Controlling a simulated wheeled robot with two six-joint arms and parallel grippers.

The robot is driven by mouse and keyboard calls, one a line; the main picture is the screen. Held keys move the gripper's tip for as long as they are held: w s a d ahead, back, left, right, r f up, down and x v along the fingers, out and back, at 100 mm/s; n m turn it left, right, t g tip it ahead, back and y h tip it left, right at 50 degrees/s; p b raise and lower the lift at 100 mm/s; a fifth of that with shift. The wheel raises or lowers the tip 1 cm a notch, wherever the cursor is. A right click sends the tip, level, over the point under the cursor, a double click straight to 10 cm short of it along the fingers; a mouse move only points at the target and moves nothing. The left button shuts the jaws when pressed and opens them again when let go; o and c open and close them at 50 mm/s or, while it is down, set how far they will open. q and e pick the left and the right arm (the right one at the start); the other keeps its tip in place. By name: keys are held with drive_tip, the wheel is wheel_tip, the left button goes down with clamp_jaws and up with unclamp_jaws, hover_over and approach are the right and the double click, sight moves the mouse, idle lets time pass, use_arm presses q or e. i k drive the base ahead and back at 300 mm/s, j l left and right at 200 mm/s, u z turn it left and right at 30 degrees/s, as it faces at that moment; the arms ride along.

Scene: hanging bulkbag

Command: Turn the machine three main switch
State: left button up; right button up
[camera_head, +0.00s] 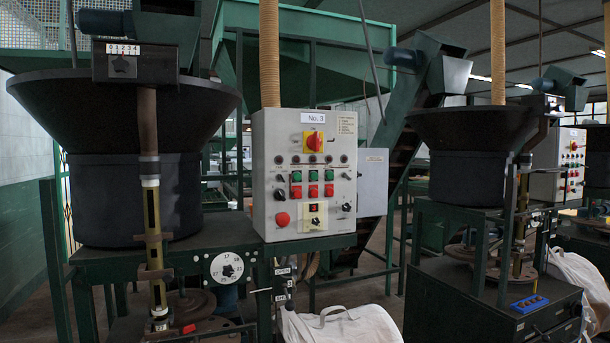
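The machine three control box (304,175) is a light grey panel labelled "No. 3" in the middle of the head view. Its main switch (314,142) is a red rotary knob on a yellow plate, near the top of the panel. The knob's exact angle is too small to tell. Below it are a row of small dark knobs, green and red push buttons (313,183), a red round button (282,219) and a yellow-plated dial (314,216). Neither of my grippers shows in this view.
A dark hopper (125,150) on a green frame stands left of the box. A similar machine (470,150) with its own control box (559,165) stands at the right. White bags (340,325) lie low in front. A grey side box (372,182) adjoins the panel.

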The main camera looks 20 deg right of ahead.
sight(314, 142)
drive_tip(key=z, duration=0.9)
